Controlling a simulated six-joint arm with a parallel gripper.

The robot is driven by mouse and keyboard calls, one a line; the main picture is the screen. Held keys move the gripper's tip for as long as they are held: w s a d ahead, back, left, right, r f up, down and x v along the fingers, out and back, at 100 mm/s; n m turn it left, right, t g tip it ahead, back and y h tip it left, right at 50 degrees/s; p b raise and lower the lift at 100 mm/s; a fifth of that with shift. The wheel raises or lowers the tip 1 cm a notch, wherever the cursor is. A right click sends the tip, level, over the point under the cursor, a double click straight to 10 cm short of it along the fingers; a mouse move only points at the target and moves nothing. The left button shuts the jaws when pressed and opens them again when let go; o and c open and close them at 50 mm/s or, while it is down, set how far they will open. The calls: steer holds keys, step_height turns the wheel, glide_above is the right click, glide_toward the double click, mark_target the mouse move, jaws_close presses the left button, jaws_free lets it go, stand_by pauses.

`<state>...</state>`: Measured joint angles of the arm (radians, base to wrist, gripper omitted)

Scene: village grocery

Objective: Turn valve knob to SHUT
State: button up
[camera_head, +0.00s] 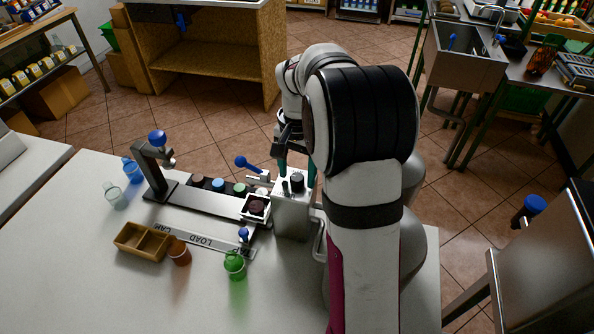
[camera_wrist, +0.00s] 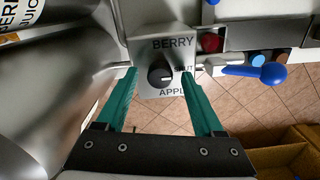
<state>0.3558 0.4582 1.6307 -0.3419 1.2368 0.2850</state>
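The valve knob (camera_wrist: 160,75) is a round black dial on a light grey plate marked BERRY, APPLE and, at the right, a partly covered word ending in UT. A small pale mark on the dial appears to point right, towards that word. In the head view the knob (camera_head: 297,181) stands on top of the grey valve box (camera_head: 291,212). My gripper (camera_wrist: 160,72) is open over the box, with one green finger on each side of the knob. A gap shows between each finger and the knob. In the head view my gripper (camera_head: 297,168) is partly hidden by my arm.
A dark rail (camera_head: 210,203), wooden tray (camera_head: 143,242), orange cup (camera_head: 179,253) and green cup (camera_head: 235,265) stand left of the box.

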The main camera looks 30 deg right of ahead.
mark_target(297, 177)
steer(key=shift+r, duration=0.1)
step_height(297, 177, up, 16)
steer(key=shift+f, duration=0.2)
steer(key=s+a+f+n, duration=0.3)
steer(key=s+a, duration=0.8)
steer(key=s, duration=0.1)
steer(key=s+a+f+n+y, duration=0.1)
steer(key=s+a+f, duration=0.2)
steer(key=s, duration=0.4)
steer(key=s+a+f+n, duration=0.1)
steer(key=s+a+f, duration=0.3)
steer(key=s, duration=0.3)
steer(key=shift+s+f+n+y, duration=0.2)
steer(key=shift+f+n+y, duration=0.15)
steer(key=shift+f, duration=0.55)
